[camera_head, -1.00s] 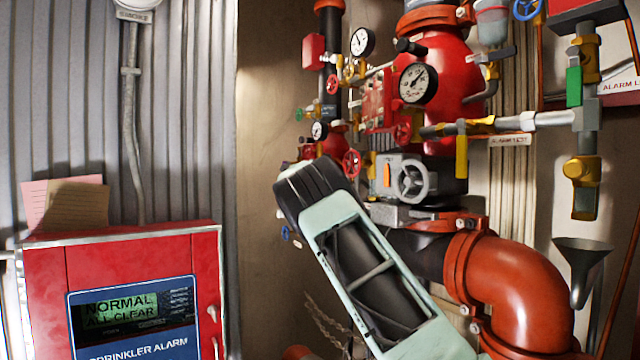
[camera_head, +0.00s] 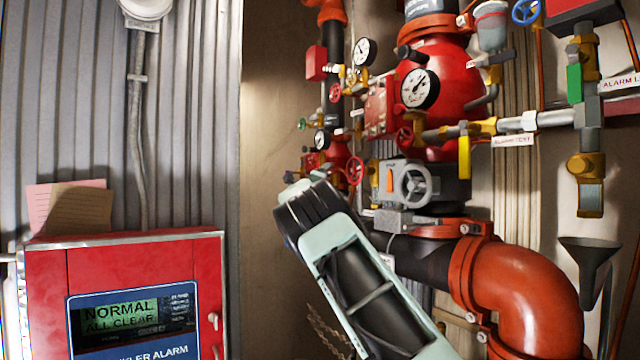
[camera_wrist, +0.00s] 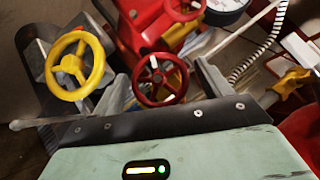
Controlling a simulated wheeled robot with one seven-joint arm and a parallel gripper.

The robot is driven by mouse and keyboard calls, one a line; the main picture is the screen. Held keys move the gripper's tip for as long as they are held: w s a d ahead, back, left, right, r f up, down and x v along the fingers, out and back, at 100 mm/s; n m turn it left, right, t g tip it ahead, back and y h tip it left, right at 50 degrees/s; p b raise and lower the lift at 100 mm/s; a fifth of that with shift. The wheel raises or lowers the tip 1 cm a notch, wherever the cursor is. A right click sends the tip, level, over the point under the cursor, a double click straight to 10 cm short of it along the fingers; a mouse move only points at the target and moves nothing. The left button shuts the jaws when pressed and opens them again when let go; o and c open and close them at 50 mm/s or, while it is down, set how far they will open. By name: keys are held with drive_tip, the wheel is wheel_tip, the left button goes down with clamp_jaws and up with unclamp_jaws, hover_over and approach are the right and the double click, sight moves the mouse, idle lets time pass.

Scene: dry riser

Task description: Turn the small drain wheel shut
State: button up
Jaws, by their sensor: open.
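In the wrist view, a small red handwheel (camera_wrist: 160,80) lies ahead of my gripper (camera_wrist: 165,88), between its two grey fingers as seen from the camera. The fingers are open and I see no contact with the wheel. A yellow handwheel (camera_wrist: 75,65) is to the left, outside the left finger. No label shows which one is the drain wheel. In the head view, a red handwheel (camera_head: 355,171) stands just up and right of my wrist. My fingertips are mostly hidden there behind my own wrist.
Another red wheel (camera_wrist: 182,8) and a gauge (camera_wrist: 225,5) lie beyond in the wrist view. A grey handwheel (camera_head: 414,184) on a box, the red riser valve (camera_head: 440,70) and the orange elbow pipe (camera_head: 515,290) crowd the right. A red alarm panel (camera_head: 140,240) is at left.

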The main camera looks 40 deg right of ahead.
drive_tip(key=r+b+v, duration=0.1)
drive_tip(key=b+v, duration=0.2)
drive_tip(key=v, duration=0.5)
drive_tip(key=a+r+b+v, duration=0.1)
drive_tip(key=b+v, duration=0.3)
drive_tip(key=v, duration=0.4)
drive_tip(key=shift+s+a+r, duration=0.15)
drive_tip(key=shift+s+r, duration=0.2)
drive_tip(key=shift+r, duration=0.35)
